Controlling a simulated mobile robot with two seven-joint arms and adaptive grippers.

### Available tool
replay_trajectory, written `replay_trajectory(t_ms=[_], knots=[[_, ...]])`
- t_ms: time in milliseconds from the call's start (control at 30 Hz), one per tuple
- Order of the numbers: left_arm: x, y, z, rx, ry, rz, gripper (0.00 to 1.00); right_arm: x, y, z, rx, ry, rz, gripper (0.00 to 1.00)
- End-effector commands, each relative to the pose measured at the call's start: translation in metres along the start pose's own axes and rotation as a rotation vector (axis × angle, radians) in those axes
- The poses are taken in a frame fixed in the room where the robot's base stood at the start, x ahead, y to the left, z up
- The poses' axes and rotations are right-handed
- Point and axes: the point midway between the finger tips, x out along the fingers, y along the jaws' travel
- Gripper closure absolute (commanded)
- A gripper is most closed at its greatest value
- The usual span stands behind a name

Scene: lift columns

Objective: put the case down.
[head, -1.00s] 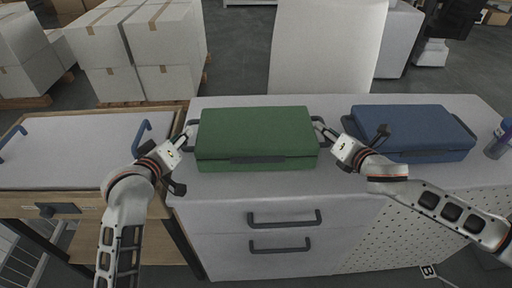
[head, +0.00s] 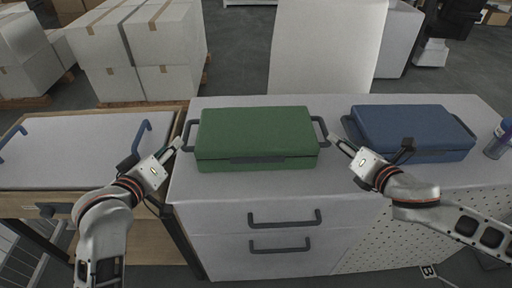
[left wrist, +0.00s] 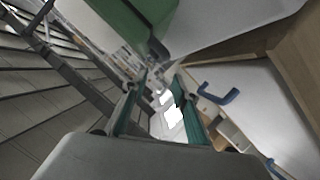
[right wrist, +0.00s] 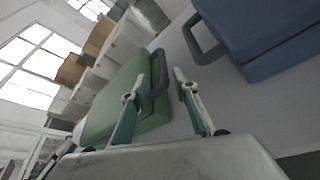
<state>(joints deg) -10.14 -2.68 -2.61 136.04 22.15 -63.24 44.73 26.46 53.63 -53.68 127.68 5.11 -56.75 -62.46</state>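The green case (head: 257,135) lies flat on the grey cabinet top, with a dark handle at each end. It also shows in the left wrist view (left wrist: 139,20) and the right wrist view (right wrist: 118,100). My left gripper (head: 177,146) is just left of and nearer than the left handle (head: 190,134), apart from it. Its fingers are open and empty in the left wrist view. My right gripper (head: 336,140) is just right of the right handle (head: 320,130). In the right wrist view its fingers are spread with nothing between them.
A blue case (head: 412,130) lies on the same cabinet top (head: 340,182) at the right, close to my right gripper. A bottle (head: 498,140) stands at the right edge. A tray with blue handles (head: 75,152) sits on the wooden table to the left. Drawers face front.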

Motion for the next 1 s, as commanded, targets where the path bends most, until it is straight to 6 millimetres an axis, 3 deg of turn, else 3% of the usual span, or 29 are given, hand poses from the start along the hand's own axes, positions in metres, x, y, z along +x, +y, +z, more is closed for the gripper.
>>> replay_trajectory(t_ms=[100, 300, 1000], knots=[[0.0, 0.0, 0.0, 0.0, 0.0, 0.0, 0.71, -0.021, -0.001, -0.001, -0.002, 0.002, -0.001, 0.71], [0.0, 0.0, 0.0, 0.0, 0.0, 0.0, 0.71, -0.04, 0.0, -0.001, -0.001, 0.001, 0.0, 0.71], [0.0, 0.0, 0.0, 0.0, 0.0, 0.0, 0.71, -0.042, 0.0, 0.0, 0.0, 0.0, 0.0, 0.71]])
